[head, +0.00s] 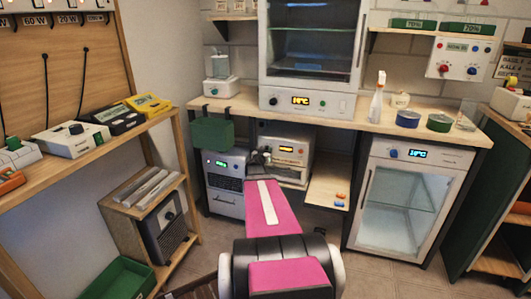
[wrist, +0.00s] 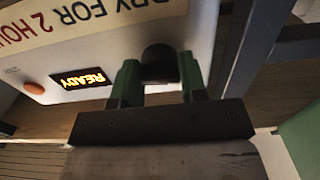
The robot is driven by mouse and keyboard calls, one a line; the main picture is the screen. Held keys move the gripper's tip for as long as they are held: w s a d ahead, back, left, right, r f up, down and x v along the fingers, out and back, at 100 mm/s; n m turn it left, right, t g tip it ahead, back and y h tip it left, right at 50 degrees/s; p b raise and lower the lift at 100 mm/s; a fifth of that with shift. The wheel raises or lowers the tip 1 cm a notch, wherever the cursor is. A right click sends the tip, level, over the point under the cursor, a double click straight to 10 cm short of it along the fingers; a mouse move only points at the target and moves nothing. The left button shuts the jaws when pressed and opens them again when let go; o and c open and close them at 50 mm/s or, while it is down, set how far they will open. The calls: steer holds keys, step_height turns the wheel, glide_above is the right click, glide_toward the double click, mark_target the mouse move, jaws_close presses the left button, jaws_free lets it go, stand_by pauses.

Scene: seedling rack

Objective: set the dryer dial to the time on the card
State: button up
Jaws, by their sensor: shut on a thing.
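The dryer (head: 296,172) is a pale box under the counter, with a small orange display in the head view. In the wrist view its front (wrist: 50,52) shows upside down, with a lit display (wrist: 83,79) reading READY and an orange button (wrist: 33,87). A cream card (wrist: 95,17) on it shows part of "DRY FOR 2 HOURS", with the 2 in red. My gripper (wrist: 158,82) has its green fingers shut on the black dial (wrist: 159,60), one on each side. The dial's pointer and any scale marks cannot be made out. In the head view my gripper (head: 263,157) reaches the dryer's left part.
A grey unit (head: 224,200) with a green display stands left of the dryer. A green bin (head: 212,133) hangs above it. A wooden shelf (head: 327,190) with small coloured pieces is at the right. A glass-door cabinet (head: 405,205) stands beyond; bare floor lies in front.

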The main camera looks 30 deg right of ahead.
steer(key=shift+m, duration=0.3)
steer(key=m, duration=0.3)
steer(key=shift+m, duration=2)
steer(key=o, duration=0.9)
steer(key=v, duration=1.1)
